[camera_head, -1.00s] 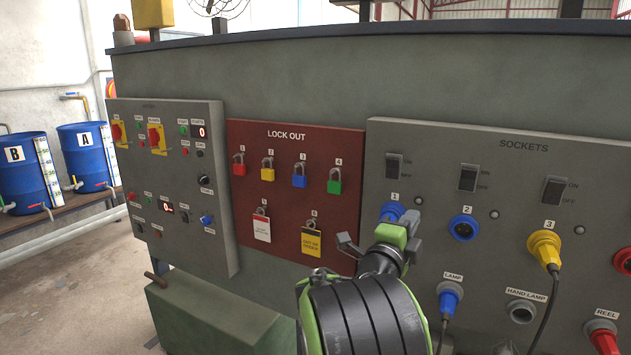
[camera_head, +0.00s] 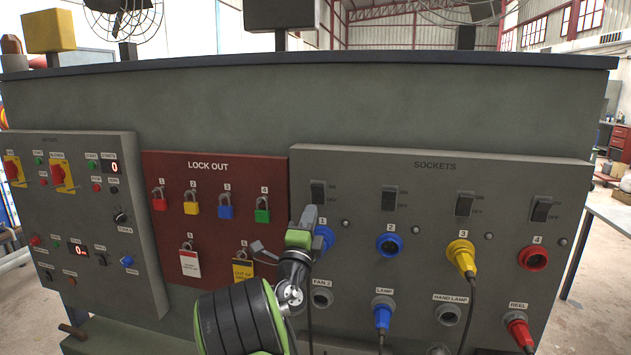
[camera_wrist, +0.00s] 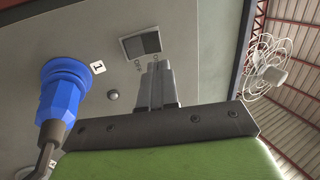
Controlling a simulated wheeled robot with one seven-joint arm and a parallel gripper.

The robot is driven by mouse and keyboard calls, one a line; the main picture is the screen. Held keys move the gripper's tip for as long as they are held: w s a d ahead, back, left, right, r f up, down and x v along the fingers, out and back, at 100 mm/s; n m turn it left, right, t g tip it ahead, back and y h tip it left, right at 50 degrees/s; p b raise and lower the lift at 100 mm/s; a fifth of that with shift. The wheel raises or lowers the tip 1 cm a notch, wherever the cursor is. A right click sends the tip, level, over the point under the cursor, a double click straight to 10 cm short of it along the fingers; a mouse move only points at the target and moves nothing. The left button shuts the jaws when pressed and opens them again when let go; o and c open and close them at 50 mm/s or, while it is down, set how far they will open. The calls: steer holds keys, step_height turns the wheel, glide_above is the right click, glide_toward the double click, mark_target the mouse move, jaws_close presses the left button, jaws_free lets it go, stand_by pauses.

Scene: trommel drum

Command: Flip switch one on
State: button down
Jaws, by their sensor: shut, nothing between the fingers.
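Switch one (camera_head: 318,193) is a dark rocker switch at the upper left of the grey sockets panel, above the blue socket labelled 1 (camera_head: 324,238). It also shows in the wrist view (camera_wrist: 142,44), just beyond my fingertips. I cannot tell for sure which way its rocker is set. My gripper (camera_head: 309,212) is shut and empty. Its fingers point up toward the lower edge of switch one, and no contact is visible. In the wrist view the shut fingers (camera_wrist: 157,80) stand close to the switch, with the blue plug (camera_wrist: 62,92) to their left.
More switches (camera_head: 389,198) line the panel to the right. A yellow plug (camera_head: 462,256) and a red plug (camera_head: 520,332) have hanging cables. The red lock out board (camera_head: 215,215) with padlocks is left of my gripper. A fan (camera_wrist: 268,65) shows in the wrist view.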

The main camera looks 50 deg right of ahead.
mark_target(319, 187)
steer(key=p+x, duration=0.4)
steer(key=x, duration=0.2)
steer(key=shift+d+r, duration=0.1)
steer(key=shift+r, duration=0.15)
steer(key=shift+w+d+p, duration=0.15)
steer(key=shift+d+p, duration=0.2)
